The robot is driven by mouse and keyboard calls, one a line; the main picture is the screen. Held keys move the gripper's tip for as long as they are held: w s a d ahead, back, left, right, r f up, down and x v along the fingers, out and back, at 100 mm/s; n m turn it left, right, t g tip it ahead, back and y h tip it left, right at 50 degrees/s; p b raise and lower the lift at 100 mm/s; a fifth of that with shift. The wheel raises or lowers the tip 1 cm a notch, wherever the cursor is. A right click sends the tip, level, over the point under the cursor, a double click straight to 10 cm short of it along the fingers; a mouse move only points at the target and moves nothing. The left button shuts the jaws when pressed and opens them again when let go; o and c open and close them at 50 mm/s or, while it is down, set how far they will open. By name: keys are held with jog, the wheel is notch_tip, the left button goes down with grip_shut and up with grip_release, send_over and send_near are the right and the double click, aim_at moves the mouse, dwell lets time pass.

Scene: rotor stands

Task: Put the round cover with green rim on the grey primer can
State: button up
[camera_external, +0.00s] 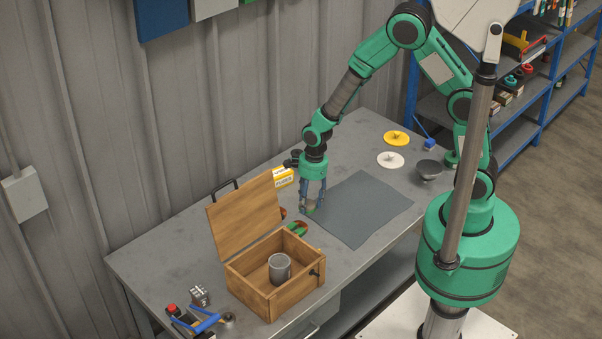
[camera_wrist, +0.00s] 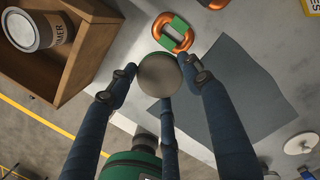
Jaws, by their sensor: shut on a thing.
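The grey primer can (camera_external: 279,266) stands upright inside the open wooden box on the bench. It also shows in the wrist view at upper left (camera_wrist: 30,32), with part of its label readable. My gripper (camera_external: 311,206) is over the bench, to the right of and behind the box, near the mat's left edge. In the wrist view its fingers (camera_wrist: 160,77) are shut on the round cover (camera_wrist: 159,75), whose grey-brown face shows with a thin green rim. The cover is apart from the can. The fingers hide parts of its edge.
The wooden box (camera_external: 292,299) has its lid (camera_external: 243,213) raised at the back left. A copper ring with green parts (camera_wrist: 173,33) lies between box and mat (camera_external: 370,205). A yellow carton (camera_external: 283,178), yellow disc (camera_external: 396,138), white disc (camera_external: 390,159) and dark bowl (camera_external: 429,169) stand farther back.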

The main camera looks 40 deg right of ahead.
jog(key=s+a+r+n, duration=0.1)
jog(key=s+a+n, duration=0.1)
jog(key=s, duration=0.4)
jog(key=s+a+n, duration=0.2)
jog(key=s+a, duration=0.3)
jog(key=s, duration=0.2)
jog(key=s+a+r+n+p, duration=0.1)
jog(key=s+a+n, duration=0.1)
jog(key=s+a, duration=0.2)
jog(key=s, duration=0.3)
jog(key=shift+a+r+g, duration=0.15)
jog(key=shift+r+g, duration=0.15)
jog(key=shift+r, duration=0.05)
jog(key=shift+a, duration=0.1)
jog(key=b, duration=0.2)
send_over(279, 261)
jog(key=shift+d+f, duration=0.2)
jog(key=shift+f, duration=0.55)
jog(key=shift+f+b, duration=0.35)
jog(key=shift+f, duration=1.45)
jog(key=o, duration=1.3)
jog(key=shift+f, duration=0.1)
jog(key=shift+c, duration=0.2)
